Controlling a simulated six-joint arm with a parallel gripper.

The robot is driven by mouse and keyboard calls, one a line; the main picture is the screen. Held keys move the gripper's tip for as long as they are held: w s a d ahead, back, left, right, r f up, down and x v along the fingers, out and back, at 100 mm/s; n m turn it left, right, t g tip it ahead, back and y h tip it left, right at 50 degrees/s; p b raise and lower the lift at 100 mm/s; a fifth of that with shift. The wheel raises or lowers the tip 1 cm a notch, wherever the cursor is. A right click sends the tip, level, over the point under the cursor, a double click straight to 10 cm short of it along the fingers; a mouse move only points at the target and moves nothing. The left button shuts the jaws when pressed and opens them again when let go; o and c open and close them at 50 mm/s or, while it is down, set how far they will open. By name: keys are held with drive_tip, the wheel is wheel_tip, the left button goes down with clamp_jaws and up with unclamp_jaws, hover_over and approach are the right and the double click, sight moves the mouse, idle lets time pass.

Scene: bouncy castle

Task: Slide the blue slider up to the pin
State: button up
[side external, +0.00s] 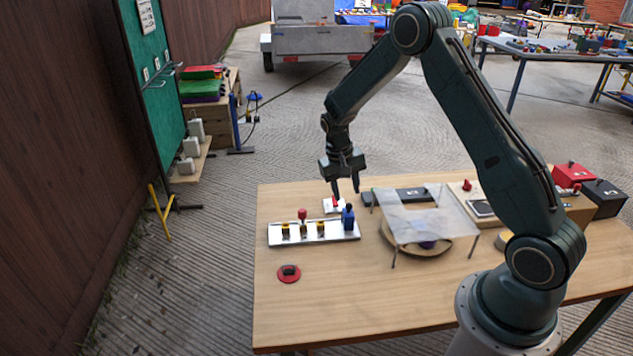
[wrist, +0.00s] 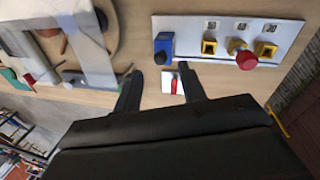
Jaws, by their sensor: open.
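The blue slider (side external: 348,217) stands at the right end of a white board (side external: 273,237) on the wooden table. In the wrist view the blue slider (wrist: 163,46) is at the left end of the white board (wrist: 188,27). A red-topped pin (side external: 302,214) stands among yellow and black blocks towards the other end; its red knob (wrist: 246,60) shows in the wrist view. My gripper (side external: 346,193) is open and empty, above the table just behind the blue slider and apart from it. Its fingers (wrist: 157,88) point towards the board in the wrist view.
A small white block with a red part (wrist: 173,83) lies between my fingertips in the wrist view. A clear-topped stand (side external: 425,212) over a round tray is right of the board. A red disc (side external: 289,273) lies in front.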

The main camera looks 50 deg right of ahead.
sight(348, 204)
drive_tip(key=shift+s+d+f, duration=0.15)
drive_tip(key=shift+d+f, duration=0.05)
drive_tip(key=shift+f, duration=0.95)
drive_tip(key=shift+s+d+f, duration=0.1)
drive_tip(key=shift+d+f, duration=0.1)
drive_tip(key=shift+f, duration=0.95)
clamp_jaws()
